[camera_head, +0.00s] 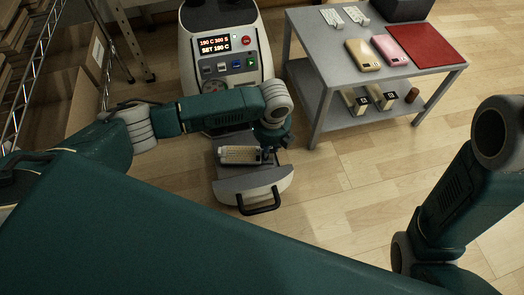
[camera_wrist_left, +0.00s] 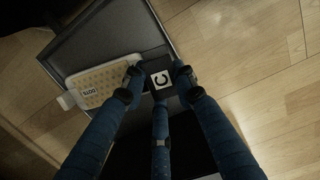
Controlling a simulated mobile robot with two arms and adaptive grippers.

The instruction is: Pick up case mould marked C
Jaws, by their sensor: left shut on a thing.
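The case mould marked C (camera_wrist_left: 161,79) shows in the left wrist view as a dark block with a white C tag. My left gripper (camera_wrist_left: 160,82) is shut on this block. A pale dotted case (camera_wrist_left: 98,80) with a "DOTS" label extends left from the block; whether it sits around the mould is hard to tell. In the head view the pale case (camera_head: 240,155) is over the press's pulled-out drawer (camera_head: 262,184), with my left gripper (camera_head: 266,153) at its right end. Whether it touches the drawer is unclear. My right gripper is out of view.
The press (camera_head: 225,45) stands behind the drawer, its display lit. A grey table (camera_head: 330,70) at right holds a yellow case (camera_head: 362,55), a pink case (camera_head: 390,50) and a red mat (camera_head: 427,44). Shelving with boxes is at left. Floor right of the drawer is clear.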

